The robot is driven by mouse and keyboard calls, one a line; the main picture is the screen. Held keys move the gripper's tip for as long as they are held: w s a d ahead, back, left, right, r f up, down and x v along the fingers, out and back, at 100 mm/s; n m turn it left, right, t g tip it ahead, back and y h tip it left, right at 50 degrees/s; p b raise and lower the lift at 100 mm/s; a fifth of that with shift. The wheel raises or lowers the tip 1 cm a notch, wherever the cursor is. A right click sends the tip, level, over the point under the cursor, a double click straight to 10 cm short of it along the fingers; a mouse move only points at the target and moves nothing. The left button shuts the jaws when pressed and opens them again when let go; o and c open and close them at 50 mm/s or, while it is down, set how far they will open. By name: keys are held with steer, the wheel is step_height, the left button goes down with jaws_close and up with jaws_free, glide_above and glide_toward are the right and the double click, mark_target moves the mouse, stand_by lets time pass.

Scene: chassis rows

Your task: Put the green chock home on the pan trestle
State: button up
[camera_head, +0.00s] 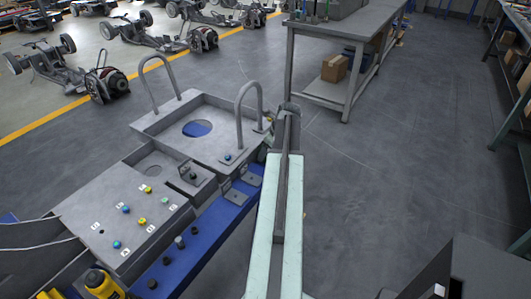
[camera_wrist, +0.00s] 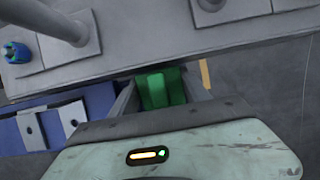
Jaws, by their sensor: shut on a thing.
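The green chock (camera_wrist: 162,90) shows in the wrist view between the two fingers of my gripper (camera_wrist: 160,96), which is shut on it. Just beyond the chock is the grey edge of the pan (camera_wrist: 180,48). I cannot tell whether the chock touches it. In the head view the grey pan (camera_head: 160,122) has a round hole and two tall hoops. It sits with a grey panel on the blue trestle beam (camera_head: 205,232). My arm reaches along the right side to the pan's right corner. The chock is not clearly visible in the head view.
The grey panel (camera_head: 98,205) carries several coloured knobs. A hoop (camera_head: 240,108) rises close to my gripper. A yellow tool (camera_head: 100,282) is at the lower left. A workbench (camera_head: 325,62) with a cardboard box (camera_head: 334,68) stands beyond.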

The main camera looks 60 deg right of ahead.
steer(key=shift+f, duration=0.25)
steer(key=o, duration=1.7)
steer(key=shift+r, duration=0.1)
steer(key=p+v, duration=0.7)
steer(key=v, duration=0.1)
steer(key=shift+s, duration=0.1)
